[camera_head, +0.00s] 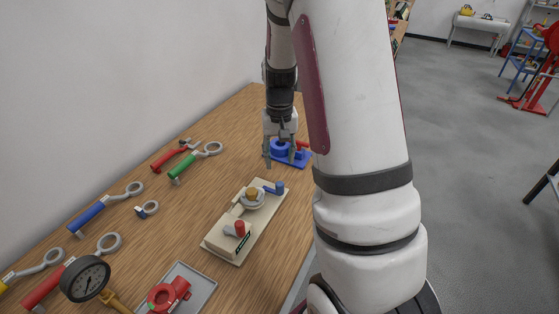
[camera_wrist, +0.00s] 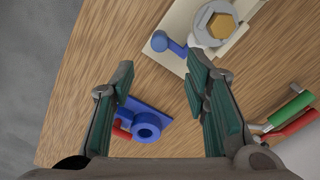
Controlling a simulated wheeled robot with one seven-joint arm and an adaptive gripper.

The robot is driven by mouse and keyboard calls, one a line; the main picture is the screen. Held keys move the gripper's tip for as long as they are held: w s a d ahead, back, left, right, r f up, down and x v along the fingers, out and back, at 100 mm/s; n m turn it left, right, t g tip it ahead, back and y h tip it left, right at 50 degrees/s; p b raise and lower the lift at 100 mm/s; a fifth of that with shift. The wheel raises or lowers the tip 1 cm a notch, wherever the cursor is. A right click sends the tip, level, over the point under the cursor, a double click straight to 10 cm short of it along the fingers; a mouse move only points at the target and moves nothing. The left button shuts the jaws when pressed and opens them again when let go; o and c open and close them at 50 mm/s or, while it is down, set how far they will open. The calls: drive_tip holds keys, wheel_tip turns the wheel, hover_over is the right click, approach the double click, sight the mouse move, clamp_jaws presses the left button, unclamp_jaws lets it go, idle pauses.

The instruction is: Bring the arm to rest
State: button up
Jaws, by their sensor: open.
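My gripper (camera_wrist: 160,100) is open and empty in the wrist view, its green-padded fingers spread apart. It also shows in the head view (camera_head: 281,158), low over the far end of the wooden table, at the blue fixture. The blue fixture (camera_head: 291,156) has a round collar and a red part. In the wrist view the blue fixture (camera_wrist: 147,127) lies below the fingers, beside the left one. Whether a finger touches it I cannot tell. My arm hangs from the top of the head view and hides part of the table's right side.
A beige valve plate (camera_head: 225,240) with a brass hex and red and blue handles lies nearby. Several coloured wrenches, such as the green one (camera_head: 190,166), lie at left.

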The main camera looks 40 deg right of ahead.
idle(0.4)
drive_tip(key=s+a+r+n+t, duration=0.1)
drive_tip(key=a+r+n, duration=0.1)
drive_tip(key=a+r, duration=0.6)
drive_tip(key=s+a+r+n+t, duration=0.4)
drive_tip(key=s+a+r, duration=0.9)
drive_tip(key=s, duration=0.3)
drive_tip(key=shift+s+r+n+t, duration=0.3)
drive_tip(key=shift+r, duration=0.5)
